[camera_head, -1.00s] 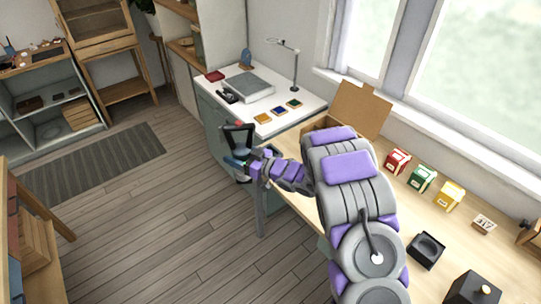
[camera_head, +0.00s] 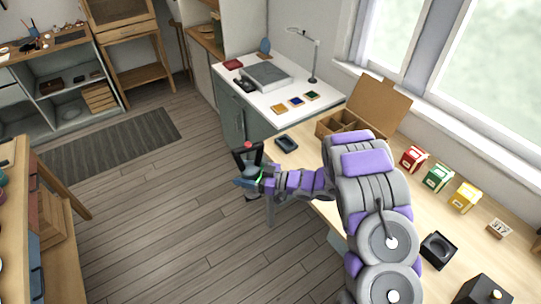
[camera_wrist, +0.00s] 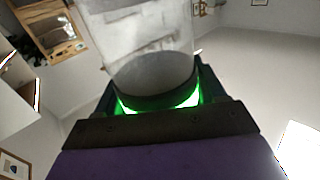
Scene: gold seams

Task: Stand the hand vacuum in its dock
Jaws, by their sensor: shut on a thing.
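The hand vacuum (camera_head: 247,156) is in my gripper (camera_head: 259,178), held out at the end of my arm over the floor, left of the wooden desk. It has a dark loop handle with a red part on top and a greyish body. In the wrist view, a grey, cloudy cylinder with a dark rim, the vacuum (camera_wrist: 152,75), sits between the jaws (camera_wrist: 155,105), with green light around its base. A black square block with a round recess (camera_head: 438,250) stands on the desk; a small dark tray (camera_head: 286,144) lies at its far left end. I cannot tell which is the dock.
The wooden desk (camera_head: 395,212) holds an open cardboard box (camera_head: 368,108), red, green and yellow cartons (camera_head: 438,177), a small calendar block (camera_head: 498,228) and a black box (camera_head: 482,290). A white-topped cabinet (camera_head: 285,88) stands beyond. The floor at left is open.

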